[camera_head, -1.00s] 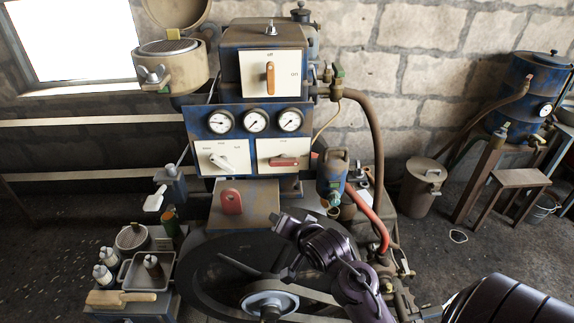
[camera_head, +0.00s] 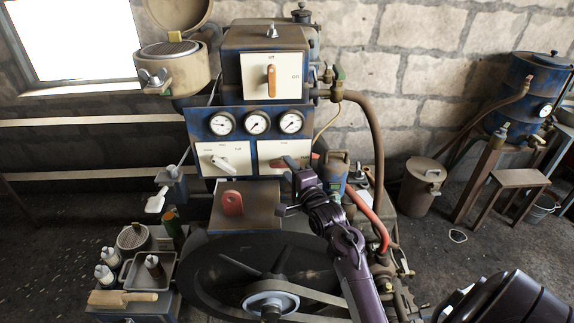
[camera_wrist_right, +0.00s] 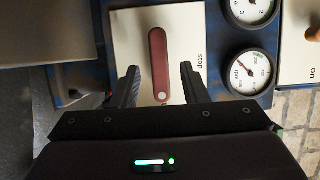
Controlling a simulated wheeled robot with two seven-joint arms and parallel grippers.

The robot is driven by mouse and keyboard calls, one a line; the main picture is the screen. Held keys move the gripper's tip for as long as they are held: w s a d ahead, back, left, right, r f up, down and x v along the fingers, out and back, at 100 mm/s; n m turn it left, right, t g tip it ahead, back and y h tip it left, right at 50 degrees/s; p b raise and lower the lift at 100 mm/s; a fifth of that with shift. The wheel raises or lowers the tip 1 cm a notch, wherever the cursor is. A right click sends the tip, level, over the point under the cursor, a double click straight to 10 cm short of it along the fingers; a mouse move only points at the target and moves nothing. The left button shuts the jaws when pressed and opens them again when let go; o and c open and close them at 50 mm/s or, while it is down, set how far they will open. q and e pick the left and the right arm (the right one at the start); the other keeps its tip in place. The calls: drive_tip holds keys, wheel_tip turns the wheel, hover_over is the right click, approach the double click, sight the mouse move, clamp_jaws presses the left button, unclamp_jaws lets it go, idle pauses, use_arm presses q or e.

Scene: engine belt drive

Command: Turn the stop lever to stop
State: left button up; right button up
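The stop lever is a dark red bar (camera_wrist_right: 158,62) on a white plate (camera_wrist_right: 128,40) marked "stop" along one side in the right wrist view. In the head view the lever (camera_head: 290,162) lies roughly level on the lower right white plate (camera_head: 265,152), partly hidden by my gripper. My right gripper (camera_wrist_right: 159,72) is open, with one finger on each side of the lever in the wrist view and visible gaps to both. Whether the fingers reach down to the lever's depth is unclear. My left gripper is not in view.
Gauges (camera_head: 256,123) sit above the plate, and an orange-handled lever (camera_head: 271,80) is higher up. A pale lever (camera_head: 222,163) is on the left plate. A blue can (camera_head: 335,170) with a red hose (camera_head: 368,215) stands close right. The large belt wheel (camera_head: 225,265) lies below.

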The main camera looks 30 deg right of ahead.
drive_tip(key=shift+w+d, duration=0.15)
drive_tip(key=shift+w, duration=0.85)
drive_tip(key=shift+c, duration=0.4)
clamp_jaws()
